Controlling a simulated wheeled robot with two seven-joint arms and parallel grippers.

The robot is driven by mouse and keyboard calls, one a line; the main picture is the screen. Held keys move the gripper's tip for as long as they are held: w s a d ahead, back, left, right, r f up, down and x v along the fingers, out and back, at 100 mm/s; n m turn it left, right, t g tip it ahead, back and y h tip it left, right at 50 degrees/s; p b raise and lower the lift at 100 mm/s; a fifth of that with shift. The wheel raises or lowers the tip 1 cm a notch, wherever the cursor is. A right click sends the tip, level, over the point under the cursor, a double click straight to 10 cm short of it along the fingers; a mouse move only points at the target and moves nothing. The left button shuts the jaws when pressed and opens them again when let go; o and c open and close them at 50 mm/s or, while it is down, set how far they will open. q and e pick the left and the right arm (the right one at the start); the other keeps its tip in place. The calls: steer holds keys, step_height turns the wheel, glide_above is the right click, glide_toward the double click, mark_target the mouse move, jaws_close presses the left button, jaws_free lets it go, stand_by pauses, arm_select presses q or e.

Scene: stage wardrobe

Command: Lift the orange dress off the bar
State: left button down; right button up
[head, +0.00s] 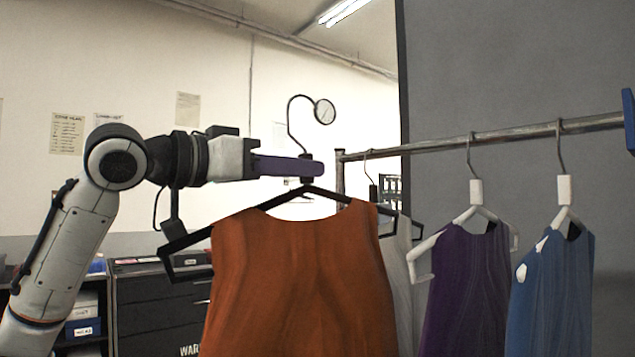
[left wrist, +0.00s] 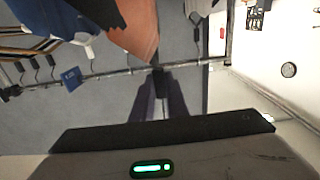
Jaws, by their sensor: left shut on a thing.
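The orange dress (head: 300,275) hangs on a black hanger (head: 190,241) at the front of the head view. My left gripper (head: 312,168) is shut on the hanger's neck, just above its shoulders. The hanger's open hook (head: 290,115) rises above the gripper, clear of the bar (head: 490,135) and left of its near end in the picture. In the left wrist view, the dress (left wrist: 135,30) shows beyond my left fingers (left wrist: 160,78), with the bar (left wrist: 115,74) crossing the picture. My right gripper is in neither view.
A purple dress (head: 465,285) and a blue dress (head: 560,290) hang on the bar at right. A grey garment (head: 398,270) hangs partly hidden behind the orange dress. A dark cabinet (head: 155,305) stands at lower left.

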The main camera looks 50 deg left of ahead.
arm_select(q)
steer(key=s+b, duration=0.1)
steer(key=s, duration=0.4)
steer(key=s+b, duration=0.2)
steer(key=s, duration=0.3)
steer(key=s+a+b, duration=0.1)
steer(key=s, duration=0.4)
steer(key=shift+s+a, duration=0.2)
steer(key=shift+s, duration=1.05)
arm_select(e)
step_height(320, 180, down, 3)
